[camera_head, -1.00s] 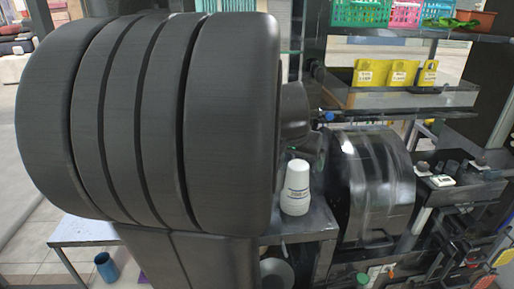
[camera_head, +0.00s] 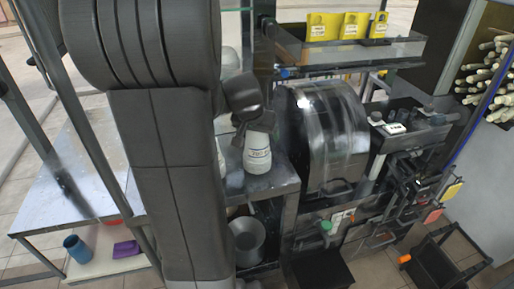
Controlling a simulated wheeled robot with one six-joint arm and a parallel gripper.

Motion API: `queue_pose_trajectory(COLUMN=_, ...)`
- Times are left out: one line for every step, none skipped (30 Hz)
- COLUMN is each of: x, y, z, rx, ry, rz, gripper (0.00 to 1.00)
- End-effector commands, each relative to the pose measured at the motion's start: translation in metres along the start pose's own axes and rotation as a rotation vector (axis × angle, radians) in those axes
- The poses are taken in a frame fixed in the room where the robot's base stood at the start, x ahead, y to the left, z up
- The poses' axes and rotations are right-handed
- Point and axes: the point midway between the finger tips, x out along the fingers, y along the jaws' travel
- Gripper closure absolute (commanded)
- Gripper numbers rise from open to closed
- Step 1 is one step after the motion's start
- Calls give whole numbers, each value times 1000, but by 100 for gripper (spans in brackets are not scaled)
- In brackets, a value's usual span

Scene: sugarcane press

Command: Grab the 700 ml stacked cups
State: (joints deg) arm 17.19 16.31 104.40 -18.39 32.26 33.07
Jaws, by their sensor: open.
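A white upside-down cup stack (camera_head: 257,154) with dark print stands on a grey metal shelf (camera_head: 277,181), left of the press machine. A second white cup shape (camera_head: 221,150) shows partly behind my arm, to the left of it. My gripper (camera_head: 246,120) is dark and open, at the top of the printed stack and close above it. Its fingers are small and partly hidden, and I cannot tell if they touch the cups. My large grey arm covers much of the left middle of the view.
The press machine with a shiny round cover (camera_head: 322,135) stands right of the cups. Yellow cards (camera_head: 350,25) stand on a shelf behind. A metal pot (camera_head: 247,235) sits below. A blue cup (camera_head: 77,248) stands lower left. Sugarcane sticks (camera_head: 488,70) are at the right.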

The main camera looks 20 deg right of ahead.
Motion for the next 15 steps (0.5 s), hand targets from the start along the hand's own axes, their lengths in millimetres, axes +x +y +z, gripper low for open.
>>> queue_pose_trajectory(x=0, y=0, z=0, rx=0, ry=0, rz=0, gripper=14)
queue_pose_trajectory(x=0, y=0, z=0, rx=0, ry=0, rz=0, gripper=14)
queue_pose_trajectory(x=0, y=0, z=0, rx=0, ry=0, rz=0, gripper=14)
queue_pose_trajectory(x=0, y=0, z=0, rx=0, ry=0, rz=0, gripper=14)
queue_pose_trajectory(x=0, y=0, z=0, rx=0, ry=0, rz=0, gripper=18)
queue_pose_trajectory(x=0, y=0, z=0, rx=0, ry=0, rz=0, gripper=26)
queue_pose_trajectory(x=0, y=0, z=0, rx=0, ry=0, rz=0, gripper=32)
queue_pose_trajectory(x=0, y=0, z=0, rx=0, ry=0, rz=0, gripper=38)
queue_pose_trajectory(x=0, y=0, z=0, rx=0, ry=0, rz=0, gripper=46)
queue_pose_trajectory(x=0, y=0, z=0, rx=0, ry=0, rz=0, gripper=51)
queue_pose_trajectory(x=0, y=0, z=0, rx=0, ry=0, rz=0, gripper=57)
queue_pose_trajectory(x=0, y=0, z=0, rx=0, ry=0, rz=0, gripper=65)
queue_pose_trajectory(x=0, y=0, z=0, rx=0, ry=0, rz=0, gripper=71)
queue_pose_trajectory(x=0, y=0, z=0, rx=0, ry=0, rz=0, gripper=76)
queue_pose_trajectory(x=-1, y=0, z=0, rx=0, ry=0, rz=0, gripper=76)
